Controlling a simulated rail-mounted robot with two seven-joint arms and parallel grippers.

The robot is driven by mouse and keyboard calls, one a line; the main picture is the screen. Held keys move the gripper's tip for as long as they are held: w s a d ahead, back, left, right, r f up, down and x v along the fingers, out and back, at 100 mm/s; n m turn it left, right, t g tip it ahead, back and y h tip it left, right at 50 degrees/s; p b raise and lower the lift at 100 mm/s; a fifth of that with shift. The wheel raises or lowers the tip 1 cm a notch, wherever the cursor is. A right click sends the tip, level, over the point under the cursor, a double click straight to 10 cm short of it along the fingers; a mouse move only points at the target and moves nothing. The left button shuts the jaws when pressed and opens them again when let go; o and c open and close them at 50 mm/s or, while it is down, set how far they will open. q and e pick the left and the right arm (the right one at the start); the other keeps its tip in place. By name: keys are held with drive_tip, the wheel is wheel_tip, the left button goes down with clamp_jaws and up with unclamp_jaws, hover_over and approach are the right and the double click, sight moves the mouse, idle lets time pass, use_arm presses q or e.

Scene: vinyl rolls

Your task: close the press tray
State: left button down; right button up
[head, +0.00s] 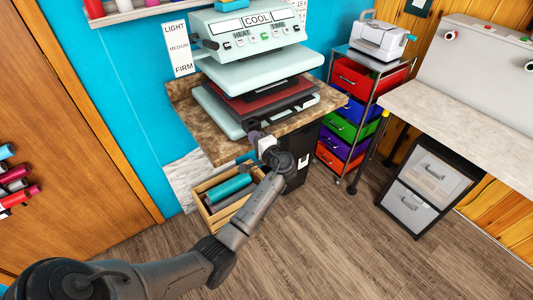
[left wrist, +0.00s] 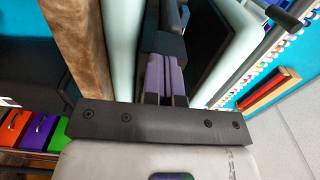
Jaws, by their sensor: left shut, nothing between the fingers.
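The heat press (head: 250,30) stands on a brown stone-topped counter, with a panel reading COOL. Below its pale green upper plate (head: 262,70) are a dark red plate (head: 262,94) and a pale lower tray (head: 219,112), which juts out toward the front left. My left gripper (head: 254,136) is shut and empty, at the front of the press by the tray's near corner. In the left wrist view its purple-padded fingers (left wrist: 164,75) point between two pale plate edges (left wrist: 119,45); I cannot tell whether they touch. My right gripper is not in view.
Below the counter (head: 228,150) sits a wooden crate (head: 207,218) with vinyl rolls. A cart of coloured drawers (head: 352,110) stands to the right, with a white machine (head: 382,40) on top. A desk (head: 470,115) is further right. The wooden floor in front is clear.

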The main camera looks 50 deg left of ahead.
use_arm(q)
drive_tip(key=shift+a, duration=0.25)
drive_tip(key=shift+d, duration=0.1)
drive_tip(key=s+d+p, duration=0.1)
drive_tip(key=d, duration=1.2)
drive_tip(key=shift+d, duration=0.35)
